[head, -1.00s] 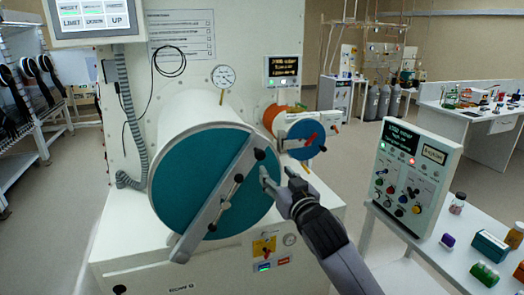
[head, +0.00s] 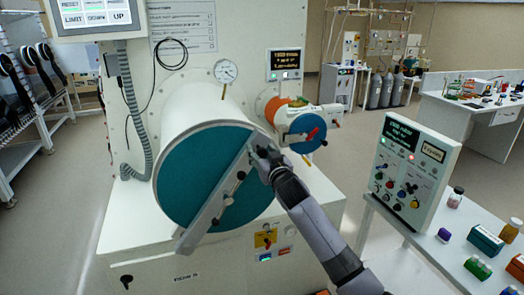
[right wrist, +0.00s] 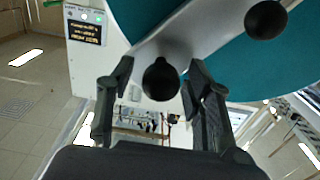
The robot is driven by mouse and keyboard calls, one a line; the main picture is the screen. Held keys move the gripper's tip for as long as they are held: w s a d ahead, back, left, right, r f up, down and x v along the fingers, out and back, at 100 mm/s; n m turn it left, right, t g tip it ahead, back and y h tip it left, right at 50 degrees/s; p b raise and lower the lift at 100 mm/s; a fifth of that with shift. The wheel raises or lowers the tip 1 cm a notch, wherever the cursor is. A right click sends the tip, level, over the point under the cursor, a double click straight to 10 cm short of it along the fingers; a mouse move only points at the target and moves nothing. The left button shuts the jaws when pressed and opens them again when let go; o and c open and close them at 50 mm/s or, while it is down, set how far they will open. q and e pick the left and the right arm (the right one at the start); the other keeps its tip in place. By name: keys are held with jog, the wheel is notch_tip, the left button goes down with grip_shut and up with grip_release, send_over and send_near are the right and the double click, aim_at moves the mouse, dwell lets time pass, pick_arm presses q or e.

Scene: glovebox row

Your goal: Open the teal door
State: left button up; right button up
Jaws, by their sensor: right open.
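The teal door (head: 190,180) is a round disc on the end of the white cylindrical chamber (head: 199,116). It looks shut. A grey bar (head: 213,208) with black knobs runs diagonally across it; the door also shows in the right wrist view (right wrist: 215,62). My right gripper (head: 262,158) is at the upper right end of the bar. In the right wrist view its open fingers (right wrist: 160,85) stand on either side of a black ball knob (right wrist: 160,80). I cannot tell whether they touch it. My left gripper is not in view.
A smaller port with a blue disc (head: 306,132) is just right of the door. A control panel (head: 404,160) stands on a white table at the right with bottles and boxes. A gauge (head: 226,71) sits above the chamber. Floor on the left is free.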

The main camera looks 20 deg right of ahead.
jog(key=shift+c, duration=0.3)
grip_shut()
dwell(0.4)
